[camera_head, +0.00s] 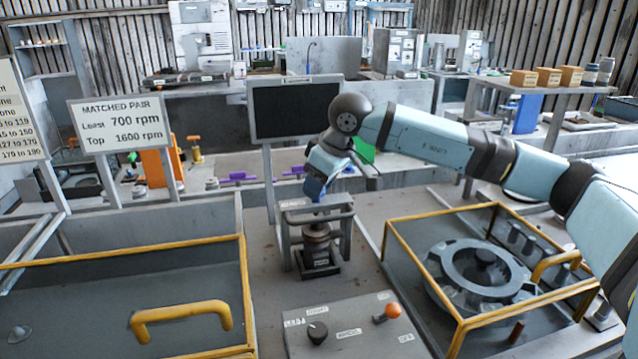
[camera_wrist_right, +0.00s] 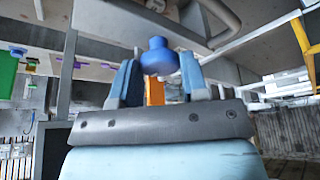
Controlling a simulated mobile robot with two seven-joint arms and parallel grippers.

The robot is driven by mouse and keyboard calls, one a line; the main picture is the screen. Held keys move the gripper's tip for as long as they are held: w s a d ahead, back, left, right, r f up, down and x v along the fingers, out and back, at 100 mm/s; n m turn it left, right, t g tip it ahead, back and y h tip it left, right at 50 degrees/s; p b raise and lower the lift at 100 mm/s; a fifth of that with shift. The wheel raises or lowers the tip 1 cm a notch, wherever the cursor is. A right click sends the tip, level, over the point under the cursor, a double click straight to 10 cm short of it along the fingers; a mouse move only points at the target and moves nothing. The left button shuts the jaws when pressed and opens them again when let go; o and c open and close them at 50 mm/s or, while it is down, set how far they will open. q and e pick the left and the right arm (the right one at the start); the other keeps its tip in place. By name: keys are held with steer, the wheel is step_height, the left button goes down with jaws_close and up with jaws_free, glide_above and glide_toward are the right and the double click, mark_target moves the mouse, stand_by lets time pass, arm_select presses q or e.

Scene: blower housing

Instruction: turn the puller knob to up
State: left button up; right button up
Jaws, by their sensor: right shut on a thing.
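The puller (camera_head: 344,232) is a grey metal frame standing on the bench in the middle of the head view, with a dark cylindrical part (camera_head: 317,240) under its top bar. Its blue knob (camera_head: 314,188) sits at the top of the frame, partly hidden by my right gripper (camera_head: 320,181). In the wrist view the round blue knob (camera_wrist_right: 159,56) lies between the two light blue fingers of my right gripper (camera_wrist_right: 158,76), which is shut on it. The knob's exact setting cannot be read. My left gripper is not in view.
A grey control box (camera_head: 355,330) with a black dial and an orange-tipped switch stands in front. A yellow-framed guard (camera_head: 447,280) surrounds a round housing at right; another yellow-edged bin (camera_head: 110,300) is at left. A dark screen (camera_head: 293,108) stands behind the puller.

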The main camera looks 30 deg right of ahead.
steer(key=o, duration=0.9)
steer(key=shift+o, duration=0.2)
steer(key=v, duration=1.4)
steer(key=shift+p, duration=0.3)
steer(key=shift+d+f, duration=0.1)
steer(key=shift+f, duration=0.1)
